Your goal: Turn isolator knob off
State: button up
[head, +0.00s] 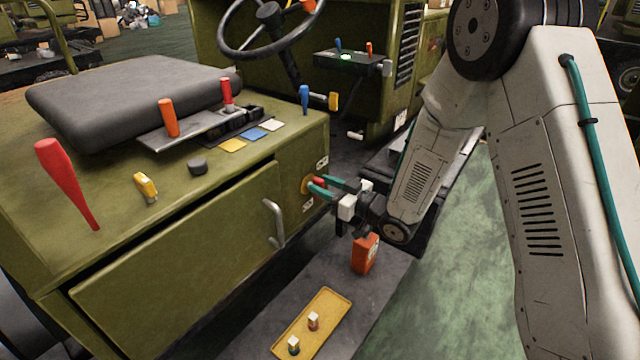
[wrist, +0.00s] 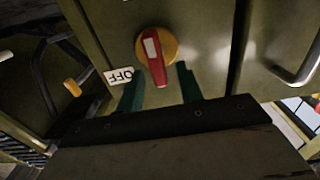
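The isolator knob (wrist: 152,58) is a red bar handle on a round yellow disc, on the green side panel. In the wrist view the handle stands nearly upright, leaning slightly, with a white mark near its upper end. A white OFF label (wrist: 118,75), upside down, lies left of it. In the head view the knob (head: 319,182) is partly hidden by my gripper (head: 315,186). My gripper is open; its green fingers sit on either side of the handle's lower end in the wrist view (wrist: 160,72), with gaps visible. Contact does not show.
A metal door handle (head: 273,222) sticks out left of the knob in the head view. An orange box (head: 365,254) and a yellow tray (head: 300,328) with small pieces lie on the ledge below. Levers and a black seat (head: 125,95) are above. Green floor is clear at right.

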jog(key=shift+x, duration=0.95)
grip_shut()
